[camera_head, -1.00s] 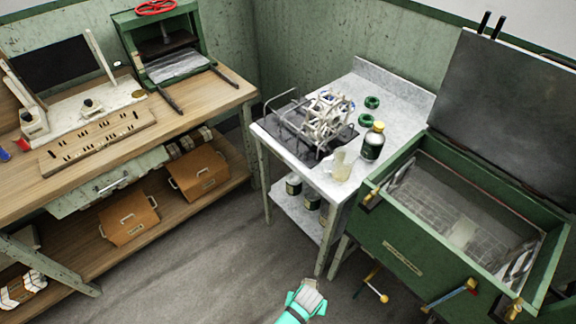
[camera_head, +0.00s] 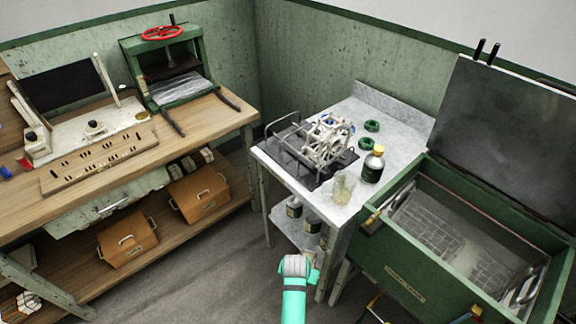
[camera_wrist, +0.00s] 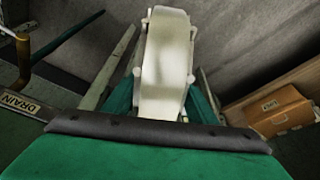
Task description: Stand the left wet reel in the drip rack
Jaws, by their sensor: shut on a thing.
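My gripper (camera_head: 308,262) is low in front of the table in the head view, with a pale thing at its tip. In the wrist view a smooth off-white piece with small side knobs, apparently a reel (camera_wrist: 165,75), sits between the teal fingers; my gripper (camera_wrist: 162,104) is shut on it. Its full shape is hidden. On the grey table, the wire drip rack (camera_head: 272,127) stands on a dark tray. A white lattice, apparently reel work (camera_head: 326,142), fills its right part; separate reels are hard to tell apart. The rack lies beyond my gripper, well apart from it.
A clear beaker (camera_head: 343,188), a dark yellow-capped bottle (camera_head: 373,166) and green rings (camera_head: 372,126) stand beside the rack. An open green basin (camera_head: 421,278) is at right. A wooden bench (camera_head: 240,104) is at left. Floor between is clear.

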